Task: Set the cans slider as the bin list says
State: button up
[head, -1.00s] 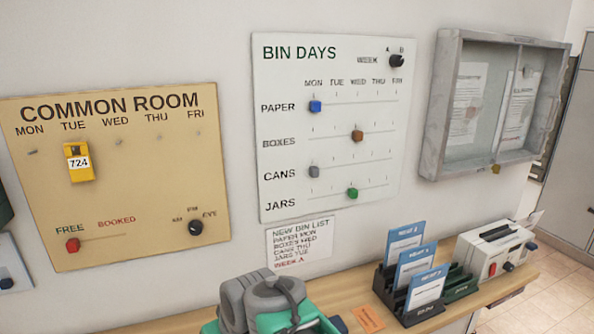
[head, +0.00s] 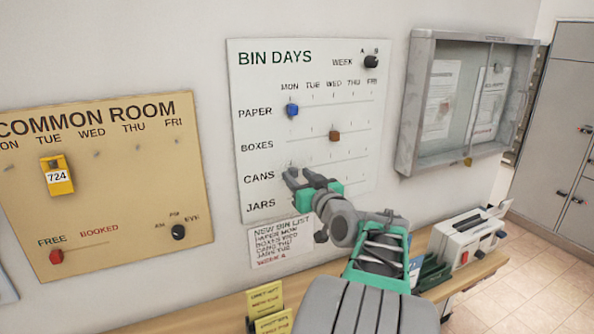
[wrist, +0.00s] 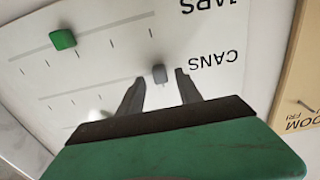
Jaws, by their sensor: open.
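The cans slider (wrist: 159,73) is a small grey knob at the Monday end of its track, beside the CANS label. In the wrist view my gripper (wrist: 160,78) is open, with one fingertip on each side of the knob; I cannot tell whether they touch it. In the head view my gripper (head: 297,173) reaches the BIN DAYS board (head: 350,60) and hides the cans knob. The bin list (head: 281,240) below the board reads CANS THU. On the board, the blue paper knob (head: 292,110) is at Monday and the brown boxes knob (head: 335,136) at Wednesday.
The green jars knob (wrist: 63,39) is near the cans track in the wrist view. The week dial (head: 371,61) is at the board's upper right. The common room board (head: 110,215) hangs left and a glass case (head: 409,130) right. A shelf (head: 190,310) runs below.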

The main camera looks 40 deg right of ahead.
jog(key=shift+w+d, duration=0.1)
jog(key=shift+w, duration=0.4)
grip_shut()
dwell(1.1)
